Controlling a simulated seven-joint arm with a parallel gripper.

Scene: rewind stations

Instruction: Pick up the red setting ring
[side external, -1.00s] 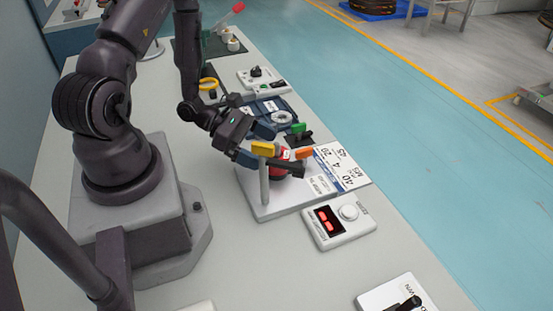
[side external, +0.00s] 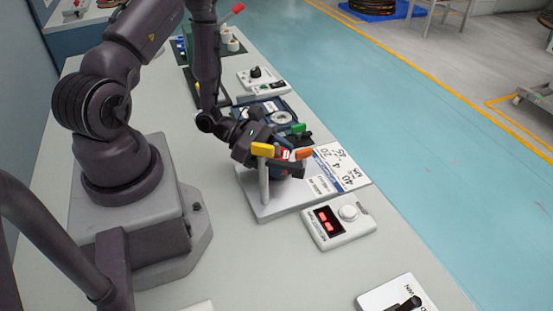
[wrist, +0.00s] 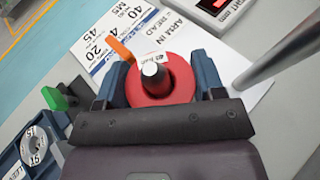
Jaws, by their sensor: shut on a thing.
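The red setting ring (wrist: 180,82) is in the middle of the wrist view, around a dark post with a pale top and a small white label (wrist: 155,59). My gripper (wrist: 158,88) has one blue finger on each side of the ring and is shut on it. In the side external view my gripper (side external: 276,158) is low at the white stand, and it mostly hides the ring. An orange pointer (wrist: 122,49) sticks out beside the ring.
A thin upright post with a yellow top (side external: 262,149) stands close beside my gripper. A green-handled part (side external: 298,129) and a blue tray (side external: 262,108) lie behind. A printed card (side external: 340,166) and a box with a red display (side external: 338,222) are to the right.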

